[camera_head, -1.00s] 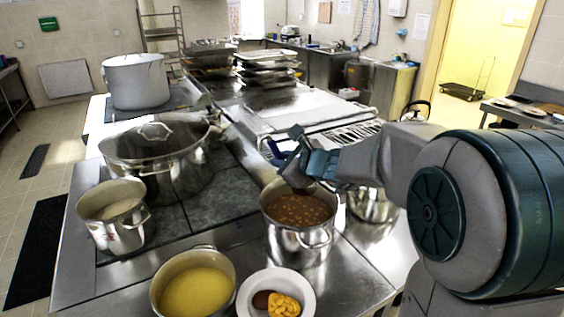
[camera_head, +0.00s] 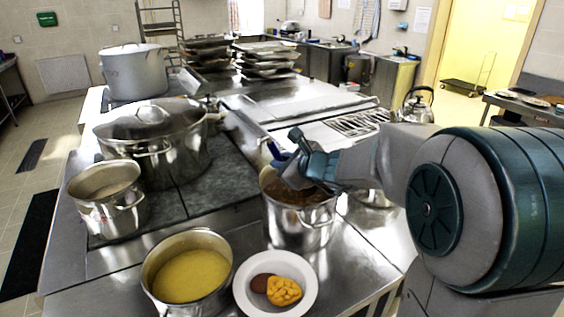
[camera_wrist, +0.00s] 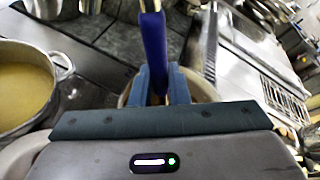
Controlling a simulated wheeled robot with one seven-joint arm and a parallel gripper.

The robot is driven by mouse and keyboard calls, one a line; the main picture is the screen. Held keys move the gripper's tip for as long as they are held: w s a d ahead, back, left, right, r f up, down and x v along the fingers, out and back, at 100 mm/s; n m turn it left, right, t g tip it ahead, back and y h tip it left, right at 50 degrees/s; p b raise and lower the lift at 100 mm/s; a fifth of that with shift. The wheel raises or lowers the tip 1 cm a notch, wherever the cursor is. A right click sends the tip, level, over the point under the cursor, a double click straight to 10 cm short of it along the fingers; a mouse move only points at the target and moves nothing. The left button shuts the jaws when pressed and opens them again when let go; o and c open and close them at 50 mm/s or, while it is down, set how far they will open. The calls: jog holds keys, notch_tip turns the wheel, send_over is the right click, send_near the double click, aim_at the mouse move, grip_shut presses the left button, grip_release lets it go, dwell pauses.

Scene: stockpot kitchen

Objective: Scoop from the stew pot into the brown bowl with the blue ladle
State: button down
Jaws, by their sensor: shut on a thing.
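The stew pot (camera_head: 300,225) is a steel pot of brown stew at the middle of the counter. My gripper (camera_head: 296,172) is over its opening and hides part of the stew. The gripper is shut on the blue ladle (camera_head: 275,151), whose handle stands up and leans a little. In the wrist view the blue handle of the ladle (camera_wrist: 154,48) rises between the fingers of my gripper (camera_wrist: 158,88). The ladle's bowl is hidden, so I cannot tell how deep it is in the stew. I cannot make out a brown bowl for certain.
A pot of yellow soup (camera_head: 190,275) stands at front left, close to a white plate (camera_head: 305,262) with brown and yellow food. A smaller pot (camera_head: 108,205) and a big lidded pot (camera_head: 155,140) stand left. A kettle (camera_head: 417,106) is behind my arm.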

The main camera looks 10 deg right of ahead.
notch_tip(320, 180, down, 9)
jog(key=b, duration=0.9)
jog(key=shift+w, duration=0.1)
dwell(1.1)
notch_tip(320, 180, up, 20)
jog(key=w+d+m+g, duration=0.1)
jog(key=w+d+m, duration=0.1)
jog(key=shift+d+f+y, duration=0.25)
jog(key=shift+d+y, duration=0.05)
jog(key=shift+y, duration=0.1)
dwell(1.4)
jog(key=shift+w, duration=0.1)
dwell(1.0)
